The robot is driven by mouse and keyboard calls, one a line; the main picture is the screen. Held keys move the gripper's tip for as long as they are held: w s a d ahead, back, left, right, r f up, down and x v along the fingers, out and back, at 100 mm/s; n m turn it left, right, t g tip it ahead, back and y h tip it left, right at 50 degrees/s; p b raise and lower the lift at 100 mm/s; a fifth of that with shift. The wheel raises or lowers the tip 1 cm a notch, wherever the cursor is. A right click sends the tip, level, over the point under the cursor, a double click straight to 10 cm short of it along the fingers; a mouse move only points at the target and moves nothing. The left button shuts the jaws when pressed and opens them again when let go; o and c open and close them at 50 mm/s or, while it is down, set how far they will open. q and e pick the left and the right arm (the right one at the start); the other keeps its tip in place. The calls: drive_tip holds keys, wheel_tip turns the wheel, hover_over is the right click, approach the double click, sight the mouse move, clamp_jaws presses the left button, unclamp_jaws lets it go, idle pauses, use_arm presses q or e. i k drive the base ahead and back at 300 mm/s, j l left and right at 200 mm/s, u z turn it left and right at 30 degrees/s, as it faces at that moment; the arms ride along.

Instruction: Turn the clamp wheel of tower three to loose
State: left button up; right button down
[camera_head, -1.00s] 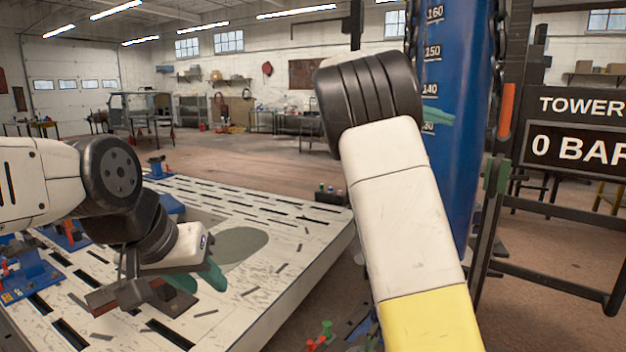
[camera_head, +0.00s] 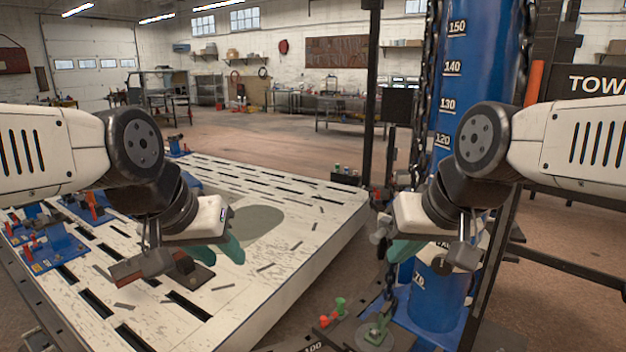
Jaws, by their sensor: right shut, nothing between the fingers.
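A blue tower (camera_head: 462,85) with a white number scale and a black chain stands right of the bench. A dark sign (camera_head: 598,85) behind it reads "TOW"; its number is cut off. I cannot make out a clamp wheel for certain; a small grey knob-like part (camera_head: 380,236) shows left of my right gripper. My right gripper (camera_head: 398,252), with teal fingers, is shut and empty in front of the tower's lower part, hiding some of it. My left gripper (camera_head: 228,250) hangs over the bench with teal fingers pointing down; its opening is unclear.
The white slotted frame bench (camera_head: 300,262) fills the left and middle. Blue clamps (camera_head: 52,252) with red handles stand on its left. Floor behind is open.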

sight(441, 267)
drive_tip(key=k+j+z, duration=0.1)
drive_tip(key=z, duration=0.95)
drive_tip(key=k+l, duration=0.05)
